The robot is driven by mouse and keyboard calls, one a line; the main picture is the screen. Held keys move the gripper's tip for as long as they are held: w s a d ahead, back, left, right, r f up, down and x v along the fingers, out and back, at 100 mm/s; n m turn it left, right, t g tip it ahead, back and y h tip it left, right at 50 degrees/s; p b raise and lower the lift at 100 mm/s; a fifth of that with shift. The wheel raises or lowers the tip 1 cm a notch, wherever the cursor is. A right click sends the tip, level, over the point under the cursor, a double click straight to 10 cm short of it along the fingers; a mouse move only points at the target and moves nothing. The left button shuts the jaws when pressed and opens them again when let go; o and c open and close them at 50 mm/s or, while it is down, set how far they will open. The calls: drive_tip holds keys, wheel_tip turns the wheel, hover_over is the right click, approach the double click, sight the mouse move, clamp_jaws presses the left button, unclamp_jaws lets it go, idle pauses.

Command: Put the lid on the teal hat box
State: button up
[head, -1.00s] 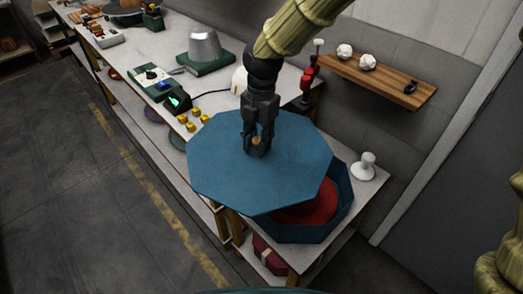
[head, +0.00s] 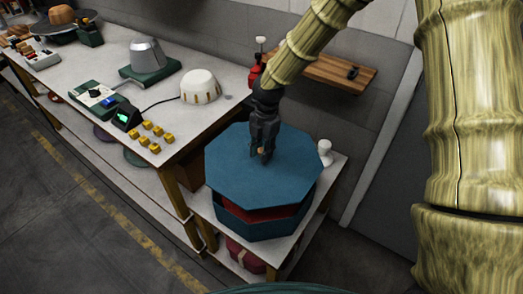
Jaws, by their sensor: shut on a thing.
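The teal octagonal lid (head: 262,178) is in the middle of the head view. My gripper (head: 262,158) is shut on a small knob at the lid's centre, mostly hidden by the fingers. The teal hat box (head: 254,226) stands on the low end table under the lid. The lid covers most of the box opening from this view. A strip of something red (head: 262,212) inside the box shows between the lid's front edge and the box rim, so the lid is not flush there.
A white knob-shaped piece (head: 325,152) stands close behind the box on the right. The long workbench (head: 185,105) at left holds a white crown form (head: 201,87), yellow blocks (head: 152,136) and a press. A wooden shelf (head: 335,75) is on the wall behind.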

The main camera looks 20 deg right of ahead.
drive_tip(key=shift+f+b, duration=2.5)
drive_tip(key=shift+f, duration=1.7)
drive_tip(key=shift+f, duration=0.3)
drive_tip(key=o, duration=1.2)
drive_tip(key=shift+c, duration=0.2)
drive_tip(key=shift+r, duration=0.1)
